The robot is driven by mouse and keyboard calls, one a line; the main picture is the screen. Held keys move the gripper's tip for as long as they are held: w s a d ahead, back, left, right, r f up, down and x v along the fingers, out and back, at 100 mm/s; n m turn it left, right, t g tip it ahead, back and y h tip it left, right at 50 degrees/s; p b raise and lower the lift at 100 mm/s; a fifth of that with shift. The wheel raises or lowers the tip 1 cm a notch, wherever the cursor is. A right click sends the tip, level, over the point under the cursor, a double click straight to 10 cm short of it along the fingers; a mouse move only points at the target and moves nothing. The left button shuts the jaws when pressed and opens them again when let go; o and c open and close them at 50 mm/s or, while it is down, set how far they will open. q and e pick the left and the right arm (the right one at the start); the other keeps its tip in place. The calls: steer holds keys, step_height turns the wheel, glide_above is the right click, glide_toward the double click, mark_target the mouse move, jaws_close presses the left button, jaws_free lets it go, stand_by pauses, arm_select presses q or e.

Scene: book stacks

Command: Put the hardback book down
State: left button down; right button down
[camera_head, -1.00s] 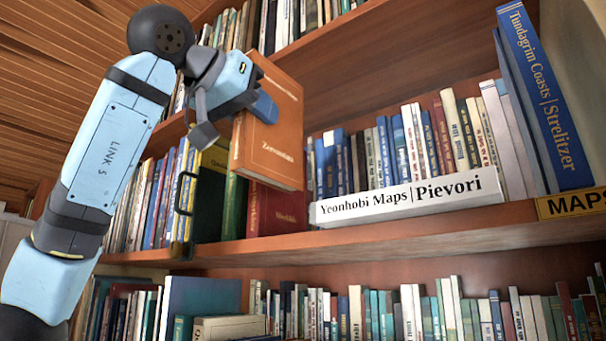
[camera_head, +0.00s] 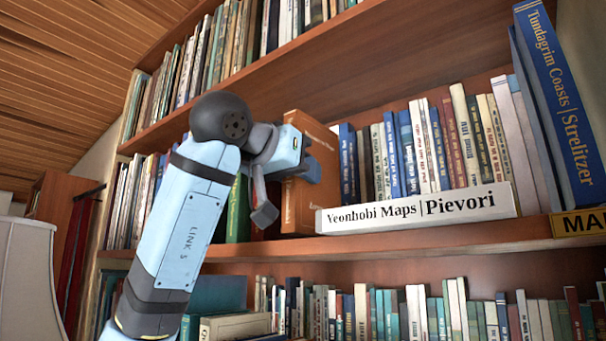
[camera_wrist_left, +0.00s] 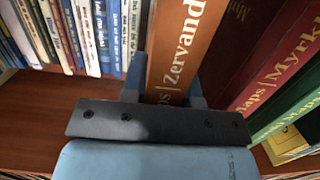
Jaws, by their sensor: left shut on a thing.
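The orange-brown hardback book (camera_head: 300,212) stands roughly upright at the middle shelf (camera_head: 420,238), left of a row of blue and white books. My left gripper (camera_head: 305,168) is shut on it from the front. In the left wrist view the book's lettered spine (camera_wrist_left: 180,45) sits between the fingers of my left gripper (camera_wrist_left: 165,92). The book's lower edge looks level with the shelf board; I cannot tell whether it bears on it. My arm hides part of its left side. My right gripper is not in view.
A white book (camera_head: 420,208) lies along the shelf front, just right of the orange book. A red book (camera_wrist_left: 245,60) and a green book (camera_wrist_left: 290,110) stand close on the other side. Shelves above and below are packed. A pale lampshade-like object (camera_head: 30,280) is at lower left.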

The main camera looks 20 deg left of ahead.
arm_select(q)
steer(key=shift+w+f, duration=0.35)
steer(key=shift+f, duration=0.05)
steer(key=shift+s, duration=0.1)
steer(key=shift+s, duration=0.1)
steer(key=c, duration=0.9)
jaws_free()
steer(key=shift+f, duration=0.15)
